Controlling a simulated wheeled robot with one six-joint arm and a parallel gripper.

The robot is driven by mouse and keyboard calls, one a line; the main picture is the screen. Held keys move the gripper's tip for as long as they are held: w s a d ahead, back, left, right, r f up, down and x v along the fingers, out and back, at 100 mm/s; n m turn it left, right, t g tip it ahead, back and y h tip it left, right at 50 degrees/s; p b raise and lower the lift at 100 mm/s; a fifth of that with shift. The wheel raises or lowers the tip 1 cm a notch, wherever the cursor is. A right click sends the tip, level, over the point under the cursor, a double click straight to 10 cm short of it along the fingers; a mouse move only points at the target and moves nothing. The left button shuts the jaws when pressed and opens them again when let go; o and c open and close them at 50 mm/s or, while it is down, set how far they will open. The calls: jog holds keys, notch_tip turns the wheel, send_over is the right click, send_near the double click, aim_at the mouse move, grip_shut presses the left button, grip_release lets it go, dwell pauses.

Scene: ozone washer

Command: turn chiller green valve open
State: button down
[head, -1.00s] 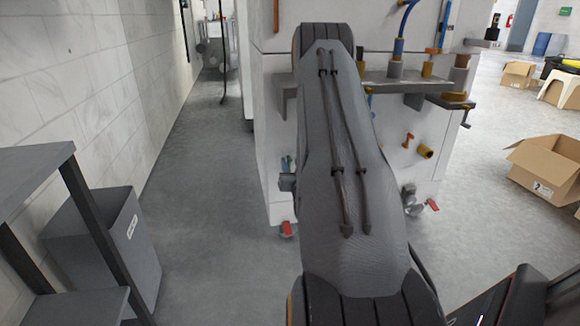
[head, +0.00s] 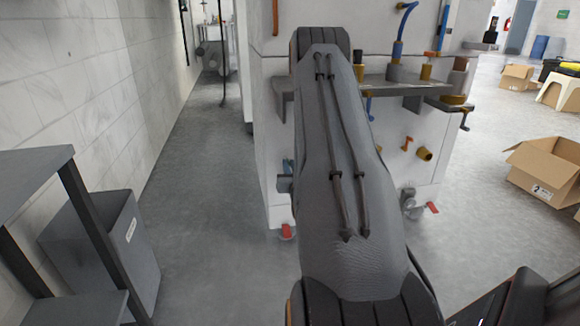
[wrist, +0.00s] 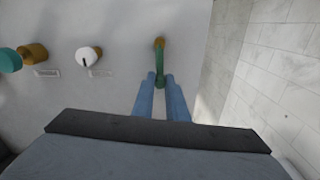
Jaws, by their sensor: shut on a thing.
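The green valve (wrist: 160,58) sticks out of a pale panel in the wrist view, with a brass-coloured fitting at its top end. Its green handle hangs roughly straight down in that picture. My gripper (wrist: 161,78) has its two blue fingers on either side of the handle's lower end and is shut on it. The exact contact between fingers and handle is partly hidden. In the head view my arm covers the gripper and the valve.
A white knob (wrist: 89,56) and a teal-handled brass valve (wrist: 34,54) sit left on the panel. A tiled wall (wrist: 270,70) stands close on the right. In the head view, a grey bin (head: 105,245) stands left and an open carton (head: 548,165) right.

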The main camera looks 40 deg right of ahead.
jog(key=w+a+f+n+p, duration=0.1)
jog(key=a+f+n+p, duration=0.1)
jog(key=n, duration=0.6)
jog(key=w+a+f+n+p, duration=0.1)
jog(key=a+f+n+p, duration=0.1)
jog(key=n, duration=0.7)
jog(key=shift+w+a+f+n+p, duration=0.3)
jog(key=shift+f+p, duration=0.45)
jog(key=shift+p, duration=0.45)
jog(key=c, duration=1.7)
grip_release()
jog(key=shift+d, duration=0.1)
jog(key=shift+c, duration=0.2)
jog(key=p+v, duration=0.1)
jog(key=v, duration=0.6)
jog(key=shift+s+a+p, duration=0.25)
jog(key=shift+s+p, duration=0.05)
jog(key=shift+p, duration=0.1)
